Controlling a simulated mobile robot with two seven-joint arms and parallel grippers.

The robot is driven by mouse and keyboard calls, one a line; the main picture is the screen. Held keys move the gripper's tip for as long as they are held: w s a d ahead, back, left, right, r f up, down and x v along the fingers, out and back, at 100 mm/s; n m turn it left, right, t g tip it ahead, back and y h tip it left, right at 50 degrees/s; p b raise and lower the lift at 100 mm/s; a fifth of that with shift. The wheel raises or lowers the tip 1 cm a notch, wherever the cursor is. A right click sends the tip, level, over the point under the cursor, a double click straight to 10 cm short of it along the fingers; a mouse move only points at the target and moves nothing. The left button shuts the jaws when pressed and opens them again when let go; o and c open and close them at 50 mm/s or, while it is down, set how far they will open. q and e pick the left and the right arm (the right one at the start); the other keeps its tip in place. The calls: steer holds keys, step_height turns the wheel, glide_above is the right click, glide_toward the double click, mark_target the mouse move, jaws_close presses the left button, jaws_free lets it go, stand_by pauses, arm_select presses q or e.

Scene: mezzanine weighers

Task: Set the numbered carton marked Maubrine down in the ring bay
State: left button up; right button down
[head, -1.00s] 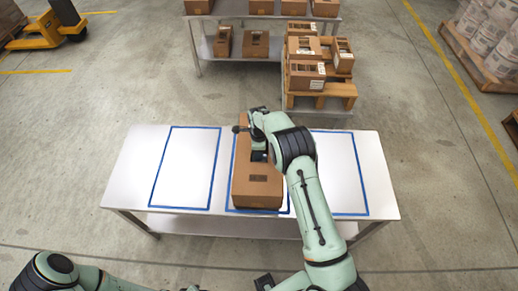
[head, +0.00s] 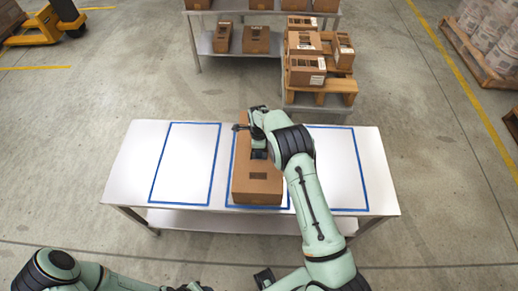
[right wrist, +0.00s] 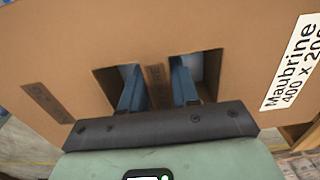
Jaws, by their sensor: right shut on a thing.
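The brown carton (head: 258,190) is at the middle blue-outlined bay (head: 228,203) of the white bench, near its left line. I cannot tell whether it rests on the bench or hangs just above. In the right wrist view the carton (right wrist: 225,35) bears a white label reading Maubrine (right wrist: 292,65). My right gripper (right wrist: 157,88) has its two blue fingers in the carton's two hand holes, shut on the strip between them. In the head view my right gripper (head: 257,145) is over the carton, partly hidden by its arm. My left gripper (head: 197,287) shows only partly at the bottom edge.
The left bay (head: 186,165) and right bay (head: 340,170) are empty. No ring mark is readable. Behind the bench are a pallet stack of cartons (head: 305,70) and a shelf with cartons (head: 256,40). A yellow pallet truck (head: 45,25) stands far left.

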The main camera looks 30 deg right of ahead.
steer(key=shift+f, duration=0.1)
steer(key=c, duration=0.8)
jaws_free()
steer(key=shift+o, duration=0.2)
steer(key=shift+f, duration=0.1)
